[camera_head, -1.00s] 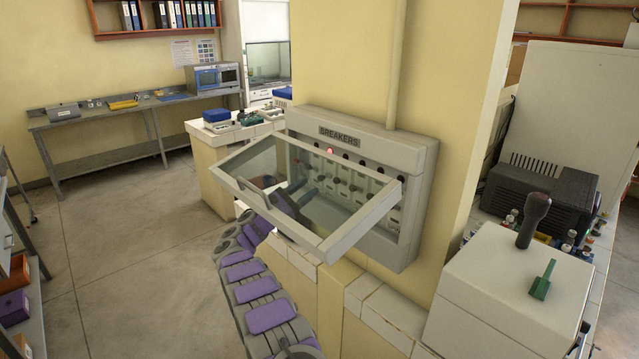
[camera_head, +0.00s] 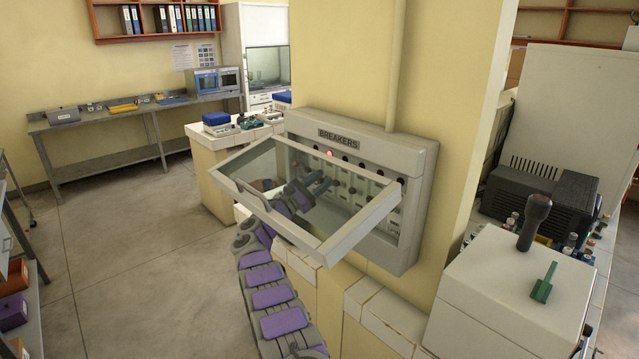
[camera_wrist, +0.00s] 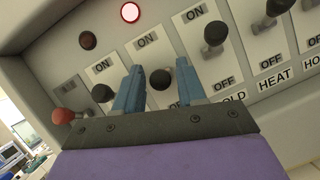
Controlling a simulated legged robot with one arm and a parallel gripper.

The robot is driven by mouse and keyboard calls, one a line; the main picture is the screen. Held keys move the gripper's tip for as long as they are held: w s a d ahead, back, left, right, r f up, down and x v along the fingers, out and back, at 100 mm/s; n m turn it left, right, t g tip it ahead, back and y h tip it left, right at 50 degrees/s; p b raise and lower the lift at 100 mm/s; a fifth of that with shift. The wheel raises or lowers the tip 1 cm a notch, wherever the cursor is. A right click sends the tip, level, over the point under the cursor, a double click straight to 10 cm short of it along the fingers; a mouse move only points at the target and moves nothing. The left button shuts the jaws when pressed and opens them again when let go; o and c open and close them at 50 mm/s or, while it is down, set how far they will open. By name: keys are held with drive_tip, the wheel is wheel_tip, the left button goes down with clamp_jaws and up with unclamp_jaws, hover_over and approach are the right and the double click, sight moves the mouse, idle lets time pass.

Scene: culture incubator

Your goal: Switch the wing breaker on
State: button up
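The grey breaker box (camera_head: 420,170) hangs on the yellow pillar, marked BREAKERS, with its glass cover (camera_head: 360,232) tilted open. My gripper (camera_head: 319,186) is behind the glass, close to the switch row. In the wrist view, my gripper (camera_wrist: 157,88) is open, with its blue fingers on either side of a black lever (camera_wrist: 160,80); contact is unclear. A red lamp (camera_wrist: 130,12) glows above that lever's ON label. A red-knobbed lever (camera_wrist: 64,115) and another black lever (camera_wrist: 102,93) are to the left. No WING label is readable; the gripper hides the lower labels there.
Right of the fingers are a black lever (camera_wrist: 214,33) and the HEAT switch's label (camera_wrist: 276,80). The open cover frame surrounds my arm in the head view. A tiled ledge (camera_head: 385,315) lies below the box. A white box (camera_head: 510,290) stands at right.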

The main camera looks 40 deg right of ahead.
drive_tip(key=shift+d, duration=0.1)
clamp_jaws()
drive_tip(key=shift+r+y+p, duration=0.3)
drive_tip(key=shift+r+p, duration=0.1)
drive_tip(key=shift+p, duration=0.8)
drive_tip(key=shift+f+t+y+p, duration=0.1)
drive_tip(key=shift+t+y+p, duration=0.2)
drive_tip(key=shift+p, duration=0.3)
drive_tip(key=shift+f, duration=0.2)
drive_tip(key=shift+o, duration=0.9)
unclamp_jaws()
